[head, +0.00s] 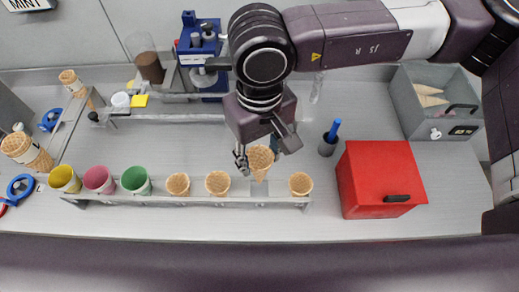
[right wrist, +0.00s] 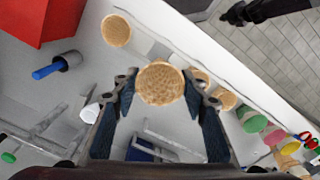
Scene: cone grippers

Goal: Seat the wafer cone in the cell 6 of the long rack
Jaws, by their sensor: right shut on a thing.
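The long rack (head: 152,200) runs along the front of the counter. From left to right it holds a yellow, a pink and a green cup, two wafer cones, a gap, and one more cone at its right end. My right gripper (head: 266,152) is shut on a wafer cone (head: 260,161), mouth up and tip down. The held cone shows over the gap, sixth from the left; its tip's exact depth against the cell is unclear. In the right wrist view the cone (right wrist: 160,84) sits between both fingers. My left gripper is not in view.
A red box (head: 375,178) stands right of the rack, with a dark cup holding a blue-handled tool (head: 330,137) between. A grey bin (head: 415,115) with cones is at the back right. Neighbouring cones (head: 218,183) and (head: 300,184) flank the gap closely.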

